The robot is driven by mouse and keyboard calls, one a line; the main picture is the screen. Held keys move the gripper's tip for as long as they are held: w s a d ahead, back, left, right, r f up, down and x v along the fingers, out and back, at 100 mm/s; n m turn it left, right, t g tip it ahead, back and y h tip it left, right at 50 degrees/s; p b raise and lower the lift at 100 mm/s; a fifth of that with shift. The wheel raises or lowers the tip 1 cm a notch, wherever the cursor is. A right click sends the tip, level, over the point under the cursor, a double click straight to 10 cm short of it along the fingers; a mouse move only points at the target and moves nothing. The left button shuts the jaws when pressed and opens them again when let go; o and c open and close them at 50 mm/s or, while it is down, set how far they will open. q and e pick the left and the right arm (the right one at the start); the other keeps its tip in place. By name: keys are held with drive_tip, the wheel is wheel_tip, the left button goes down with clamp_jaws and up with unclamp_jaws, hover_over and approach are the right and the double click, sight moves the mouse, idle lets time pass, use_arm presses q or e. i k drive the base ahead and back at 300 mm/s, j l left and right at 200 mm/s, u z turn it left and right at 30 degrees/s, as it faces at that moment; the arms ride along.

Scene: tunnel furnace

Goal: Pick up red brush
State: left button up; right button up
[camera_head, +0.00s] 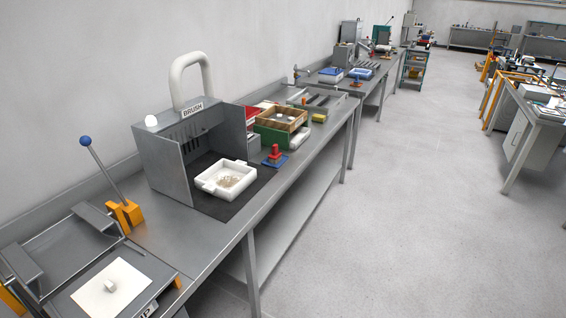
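A small red upright object (276,152), probably the red brush, stands on a flat blue base (274,161) on the metal workbench. It is just right of the dark mat and near the bench's front edge. At this size I cannot make out bristles. Neither of my grippers is in the head view, and nothing is seen touching the red object.
A grey booth (162,163) labelled BRUSH stands left, with a white tray (208,187) of debris on its mat. A green box (268,138) and a wooden tray (297,116) sit behind the red object. A lever (100,165) stands at left. The floor right is clear.

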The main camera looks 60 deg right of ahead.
sight(275, 157)
drive_tip(key=z, duration=1.85)
drive_tip(key=i+l+u, duration=0.2)
drive_tip(key=i+l, duration=0.25)
drive_tip(key=i, duration=0.3)
drive_tip(key=i+l+u, duration=0.25)
drive_tip(key=i+l, duration=0.35)
drive_tip(key=i+l+u, duration=0.2)
drive_tip(key=i+l, duration=0.5)
drive_tip(key=i+l+u, duration=0.25)
drive_tip(key=i+l, duration=0.45)
drive_tip(key=l, duration=0.15)
